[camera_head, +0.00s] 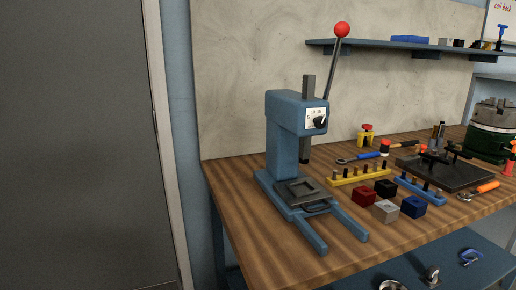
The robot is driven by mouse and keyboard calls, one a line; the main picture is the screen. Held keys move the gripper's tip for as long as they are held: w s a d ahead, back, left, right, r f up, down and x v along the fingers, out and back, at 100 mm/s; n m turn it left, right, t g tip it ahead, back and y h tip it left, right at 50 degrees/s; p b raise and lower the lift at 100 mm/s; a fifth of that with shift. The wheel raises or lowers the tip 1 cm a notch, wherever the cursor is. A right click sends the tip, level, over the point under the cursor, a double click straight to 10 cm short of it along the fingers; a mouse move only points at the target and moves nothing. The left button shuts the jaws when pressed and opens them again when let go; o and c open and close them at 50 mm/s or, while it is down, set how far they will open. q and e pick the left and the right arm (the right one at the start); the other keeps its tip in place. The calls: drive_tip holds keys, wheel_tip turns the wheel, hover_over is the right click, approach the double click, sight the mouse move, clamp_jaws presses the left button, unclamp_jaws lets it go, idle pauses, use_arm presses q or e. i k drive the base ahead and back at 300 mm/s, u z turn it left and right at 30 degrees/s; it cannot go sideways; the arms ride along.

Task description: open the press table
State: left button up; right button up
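The blue arbor press (283,145) stands upright on the wooden bench, left of the middle of the view. Its press table (296,190), a dark grey plate with a raised square frame, sits low at the back of the base, under the ram (304,148). What looks like a small loop handle (319,209) is at the table's front edge. Two blue rails (345,223) reach forward from the base with bare bench between them. The press lever (333,75) points up and ends in a red ball. Neither of my grippers is in view.
Red, black, grey and blue blocks (385,211) stand close to the right of the rails. A yellow pin rack (357,177) and blue pin rack (420,189) lie behind them. A shelf (375,48) hangs above. The bench's (265,248) front left is clear.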

sight(302, 192)
drive_tip(key=k, duration=0.5)
drive_tip(key=u, duration=1.45)
drive_tip(key=i, duration=0.95)
drive_tip(key=z, duration=2.05)
